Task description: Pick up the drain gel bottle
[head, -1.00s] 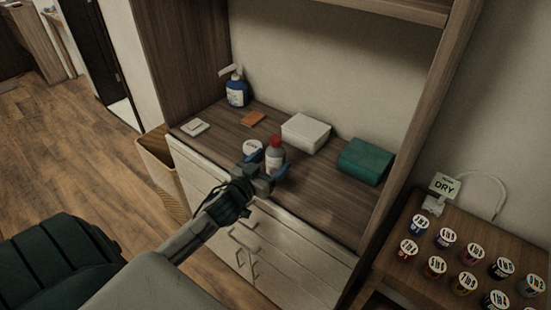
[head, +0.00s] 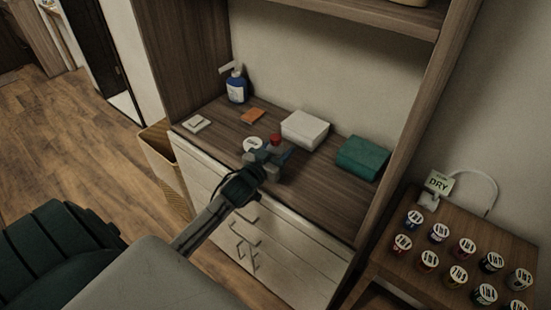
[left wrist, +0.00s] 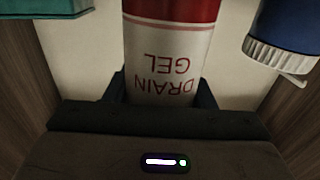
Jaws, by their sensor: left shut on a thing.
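The drain gel bottle (left wrist: 168,55) fills the middle of the left wrist view, with a red band and a white label reading "DRAIN GEL" upside down. In the head view only its red cap (head: 275,138) shows clearly; my left gripper hides most of its body. My left gripper (head: 270,157) is shut on the bottle, with its dark fingers on both sides of it in the left wrist view (left wrist: 165,88). I cannot tell whether the bottle's base touches the counter. My right gripper is not in view.
On the wooden counter (head: 325,195) are a white box (head: 305,130), a teal box (head: 362,158), a round white-topped thing (head: 253,144), an orange block (head: 252,116) and a blue bottle (head: 236,88). Shelf walls stand on both sides. A side table (head: 400,272) holds several labelled jars.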

